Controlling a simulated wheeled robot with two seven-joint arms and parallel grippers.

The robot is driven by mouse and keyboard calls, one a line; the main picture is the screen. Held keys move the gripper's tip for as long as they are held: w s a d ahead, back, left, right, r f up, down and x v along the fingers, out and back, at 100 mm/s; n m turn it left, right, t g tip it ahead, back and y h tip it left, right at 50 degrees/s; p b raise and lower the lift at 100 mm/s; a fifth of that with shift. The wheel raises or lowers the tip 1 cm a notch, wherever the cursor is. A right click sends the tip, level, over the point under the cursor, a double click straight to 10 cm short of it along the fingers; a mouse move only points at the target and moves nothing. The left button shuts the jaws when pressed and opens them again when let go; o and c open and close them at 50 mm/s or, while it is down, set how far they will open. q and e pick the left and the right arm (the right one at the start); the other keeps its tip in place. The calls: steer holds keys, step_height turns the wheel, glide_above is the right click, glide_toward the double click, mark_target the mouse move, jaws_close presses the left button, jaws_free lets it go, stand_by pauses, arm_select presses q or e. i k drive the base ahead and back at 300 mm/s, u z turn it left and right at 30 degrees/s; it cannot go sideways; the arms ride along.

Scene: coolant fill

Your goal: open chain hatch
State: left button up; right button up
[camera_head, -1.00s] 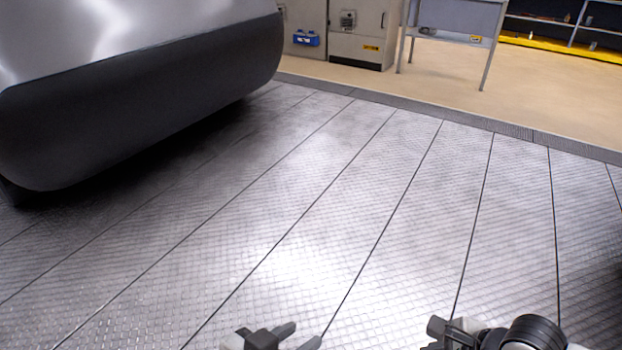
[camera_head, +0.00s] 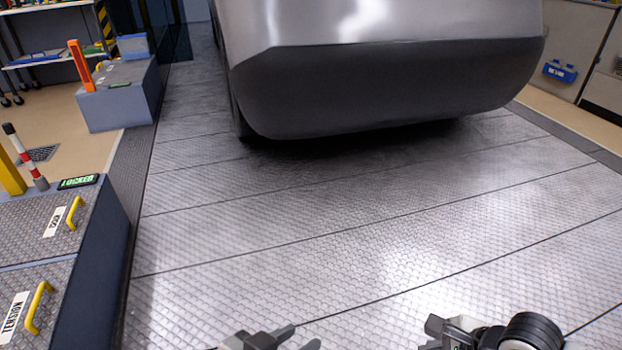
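On the left stands a dark block with tread-plate lids on top. One lid (camera_head: 22,226) has a yellow handle (camera_head: 75,213) and a small white label (camera_head: 54,222) that I cannot read surely. The nearer lid (camera_head: 60,278) has a yellow handle (camera_head: 38,307) and a label reading TENSION (camera_head: 14,316). Both look shut. No label readable as "chain" shows. My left gripper (camera_head: 300,336) is at the bottom edge, fingers apart and empty, well right of the lids. My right gripper (camera_head: 435,335) is farther right at the bottom edge; its fingertips do not show clearly.
A green display reading LOCKED (camera_head: 77,182) and a red-white post (camera_head: 27,158) stand behind the lids. A grey vehicle (camera_head: 390,80) fills the back. A blue-grey block (camera_head: 117,100) with an orange upright (camera_head: 80,64) is at back left. The tread-plate floor (camera_head: 300,240) between is clear.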

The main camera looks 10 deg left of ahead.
mark_target(53, 225)
steer(key=u, duration=1.3)
steer(key=i, duration=3.45)
steer(key=u, duration=2.75)
